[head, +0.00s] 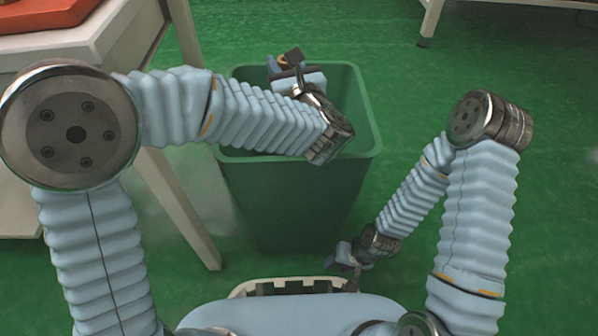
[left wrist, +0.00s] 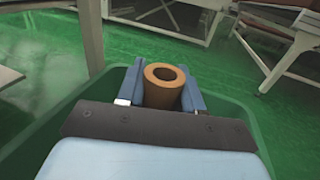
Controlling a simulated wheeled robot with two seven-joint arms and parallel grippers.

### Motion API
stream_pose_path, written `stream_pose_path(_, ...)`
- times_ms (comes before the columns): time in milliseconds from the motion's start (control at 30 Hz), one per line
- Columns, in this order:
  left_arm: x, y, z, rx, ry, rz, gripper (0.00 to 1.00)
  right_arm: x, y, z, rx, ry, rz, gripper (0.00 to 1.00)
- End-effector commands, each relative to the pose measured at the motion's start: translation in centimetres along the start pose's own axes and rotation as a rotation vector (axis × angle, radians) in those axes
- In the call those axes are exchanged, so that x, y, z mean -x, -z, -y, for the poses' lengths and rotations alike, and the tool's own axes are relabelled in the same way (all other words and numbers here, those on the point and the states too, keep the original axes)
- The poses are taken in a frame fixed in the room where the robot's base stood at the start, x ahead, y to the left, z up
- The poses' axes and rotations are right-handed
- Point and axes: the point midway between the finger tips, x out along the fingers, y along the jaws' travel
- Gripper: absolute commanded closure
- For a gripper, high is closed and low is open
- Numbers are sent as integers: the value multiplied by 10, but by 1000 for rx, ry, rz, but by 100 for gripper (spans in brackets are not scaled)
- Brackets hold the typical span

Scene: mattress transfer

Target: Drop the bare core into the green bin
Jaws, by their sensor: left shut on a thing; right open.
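The bare core, a short brown hollow tube, sits between the blue fingers of my left gripper (left wrist: 163,88), with its open end (left wrist: 179,76) facing up in the left wrist view. The green bin (head: 290,195) stands on the floor in front of me. The left gripper is shut on the core over the bin's opening, near its far rim. The bin's rim (left wrist: 262,128) also shows in the left wrist view.
A white table (head: 110,48) with an orange-red item (head: 40,14) on it stands at the left, its leg close to the bin. Another table leg (head: 430,22) shows at the top right. The green floor (head: 500,65) right of the bin is clear.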

Motion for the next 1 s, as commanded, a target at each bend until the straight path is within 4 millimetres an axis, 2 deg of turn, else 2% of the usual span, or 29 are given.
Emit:
stream_pose_path(233,0,1,0,0,-1,0,94,0,0,0,0,0,0,57)
stream_pose_path(267,0,1,0,0,-1,0,61,0,0,0,0,0,0,57)
stream_pose_path(433,0,1,0,0,-1,0,35,0,0,0,0,0,0,57)
stream_pose_path(767,2,0,0,0,0,0,35,0,0,0,0,0,0,57)
stream_pose_path(867,13,1,0,0,0,0,35,0,0,0,0,0,0,57)
stream_pose_path(1000,43,0,1,1,3,1,35,0,0,0,0,0,0,57)
